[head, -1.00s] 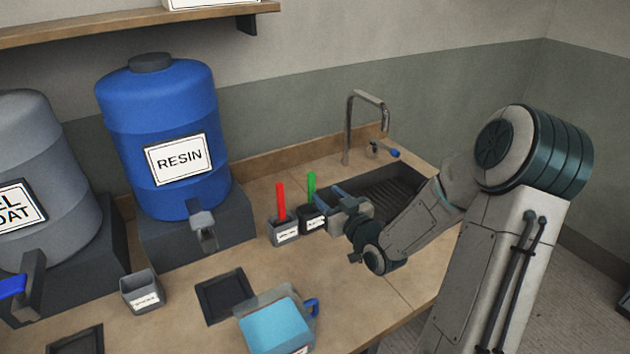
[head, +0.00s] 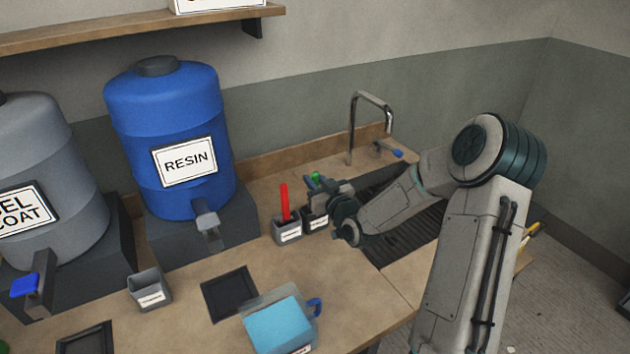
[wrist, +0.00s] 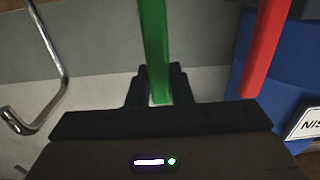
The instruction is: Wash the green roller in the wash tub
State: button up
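The green roller shows only as a green handle (head: 316,177) standing up from a small dark labelled holder (head: 316,220); its lower end is hidden in the holder. My gripper (head: 318,184) is at the handle's upper part. In the wrist view the green handle (wrist: 154,45) stands between my two fingertips (wrist: 160,80), with almost no gap on either side; I cannot tell whether they press on it. A dark ribbed basin (head: 405,240) under a tap lies behind my arm, partly hidden by it; I cannot tell whether it is the wash tub.
A red handle (head: 284,202) stands in a grey holder (head: 288,232) close to the left of the green one. The tap (head: 352,125) rises behind the basin. A blue resin drum (head: 165,110) stands at the left. A container with blue contents (head: 278,325) is in front.

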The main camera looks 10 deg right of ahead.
grip_shut()
jog(key=shift+r+p, duration=2.85)
jog(key=shift+r, duration=2.7)
